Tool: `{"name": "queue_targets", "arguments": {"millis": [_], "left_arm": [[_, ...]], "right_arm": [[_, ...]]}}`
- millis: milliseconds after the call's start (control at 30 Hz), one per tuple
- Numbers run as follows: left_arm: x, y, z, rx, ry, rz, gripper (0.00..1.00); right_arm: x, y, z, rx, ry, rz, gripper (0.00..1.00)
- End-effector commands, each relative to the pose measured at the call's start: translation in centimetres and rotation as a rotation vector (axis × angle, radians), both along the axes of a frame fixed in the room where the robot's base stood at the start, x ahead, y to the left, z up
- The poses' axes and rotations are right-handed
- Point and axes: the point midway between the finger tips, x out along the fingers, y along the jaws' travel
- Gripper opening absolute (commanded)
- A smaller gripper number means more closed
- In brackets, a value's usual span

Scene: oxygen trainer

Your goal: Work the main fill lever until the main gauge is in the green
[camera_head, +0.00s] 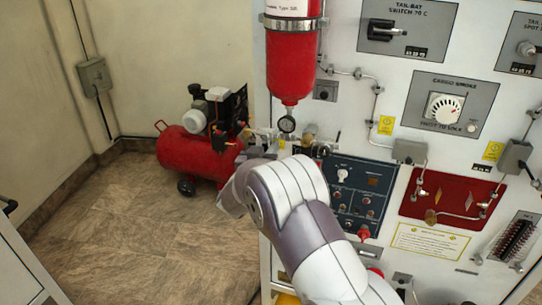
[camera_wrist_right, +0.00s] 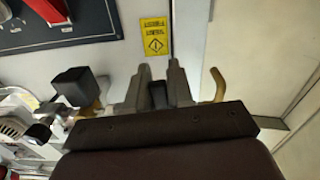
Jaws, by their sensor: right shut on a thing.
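My right gripper (camera_wrist_right: 160,72) is close against the panel in the right wrist view. Its two grey fingers are shut on a dark handle, the main fill lever (camera_wrist_right: 158,95), of which only a short part shows between them. In the head view my right arm reaches up from the bottom and its wrist hides the fingers and the lever. My left gripper is out of view.
The red cylinder (camera_head: 290,60) is strapped to the white panel. A red compressor (camera_head: 195,150) stands on the floor at left. A blue switch panel (camera_head: 362,190) lies right of my wrist. In the wrist view a brass hook (camera_wrist_right: 217,85) stands beside the fingers.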

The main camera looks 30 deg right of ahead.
Motion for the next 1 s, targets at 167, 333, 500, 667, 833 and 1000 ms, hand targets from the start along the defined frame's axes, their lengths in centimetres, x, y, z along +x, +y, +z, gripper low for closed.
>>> {"name": "queue_targets", "arguments": {"millis": [167,333,500,667,833,1000], "left_arm": [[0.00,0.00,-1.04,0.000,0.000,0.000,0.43],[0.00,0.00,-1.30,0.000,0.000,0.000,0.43],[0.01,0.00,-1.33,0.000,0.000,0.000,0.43],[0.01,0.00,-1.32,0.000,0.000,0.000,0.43],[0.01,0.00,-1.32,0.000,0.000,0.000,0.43],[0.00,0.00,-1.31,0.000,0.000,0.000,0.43]], "right_arm": [[0.22,0.24,-0.29,0.047,-0.052,0.001,0.00],[0.32,0.33,-0.17,0.068,-0.077,0.001,0.00],[0.35,0.34,-0.11,0.075,-0.085,0.001,0.00],[0.36,0.34,-0.10,0.076,-0.084,0.001,0.00],[0.35,0.34,-0.09,0.075,-0.083,0.001,0.41],[0.35,0.32,-0.07,0.074,-0.084,0.001,0.43]]}}
